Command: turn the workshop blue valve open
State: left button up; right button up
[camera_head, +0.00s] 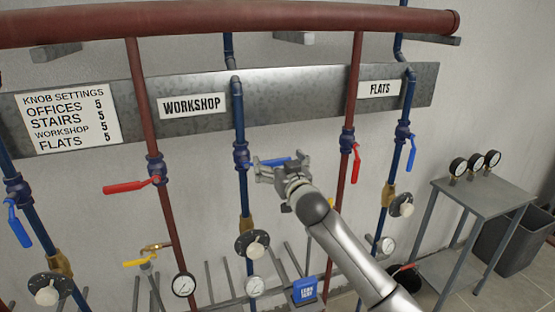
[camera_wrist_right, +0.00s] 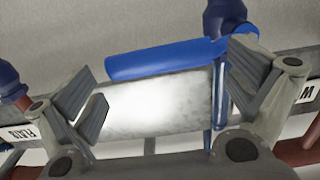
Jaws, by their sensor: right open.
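The workshop blue valve (camera_head: 241,154) is on the blue pipe just right of the WORKSHOP sign (camera_head: 192,105). Its blue handle (camera_head: 274,161) points right, nearly level, across the pipe, and is partly hidden by my right gripper (camera_head: 282,168). In the right wrist view the handle (camera_wrist_right: 165,60) lies across the gap between the spread fingers of my right gripper (camera_wrist_right: 165,92). One finger is close to the handle's valve end; I cannot tell if it touches. The right gripper is open and holds nothing. My left gripper is not in view.
A red pipe with a red handle (camera_head: 356,163) stands right of my gripper, and another red handle (camera_head: 130,187) is to the left. Below the workshop valve is a round knob (camera_head: 252,244). A thick red pipe (camera_head: 230,20) runs overhead. A metal table (camera_head: 485,192) with gauges stands right.

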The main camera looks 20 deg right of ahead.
jog(key=shift+w, duration=0.25)
jog(key=c, duration=0.5)
jog(key=shift+s+d+r, duration=0.1)
jog(key=shift+s+r, duration=0.1)
jog(key=c, duration=0.7)
jog(key=shift+d+r, duration=0.1)
jog(key=shift+r, duration=0.05)
jog(key=shift+c, duration=0.8)
